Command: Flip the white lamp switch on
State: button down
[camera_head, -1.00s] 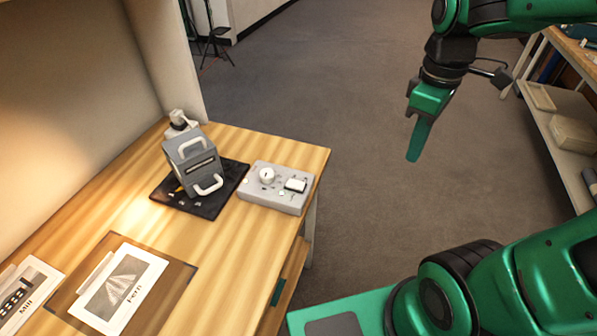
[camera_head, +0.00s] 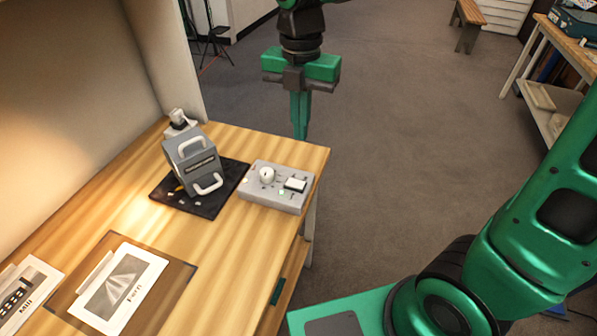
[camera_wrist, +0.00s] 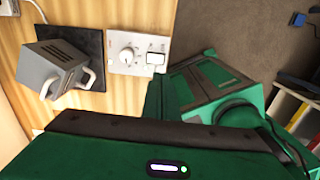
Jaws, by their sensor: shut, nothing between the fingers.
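A grey control box (camera_head: 276,187) lies on the wooden table near its right edge. It carries a round white knob (camera_head: 267,174) and a white rocker switch (camera_head: 296,184), the likely lamp switch. In the wrist view the switch (camera_wrist: 156,58) sits right of the knob (camera_wrist: 128,54). I cannot tell the switch's position. My gripper (camera_head: 300,136) is shut and empty, pointing down. It appears above and beyond the control box, apart from it, past the table's far right edge.
A grey device with white handles (camera_head: 194,162) stands on a black mat (camera_head: 222,190) left of the control box. Open floor (camera_head: 420,130) lies right of the table.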

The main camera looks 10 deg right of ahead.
aim_at(300, 183)
jog(key=shift+a, duration=0.1)
dwell(0.3)
notch_tip(300, 183, down, 14)
dwell(0.6)
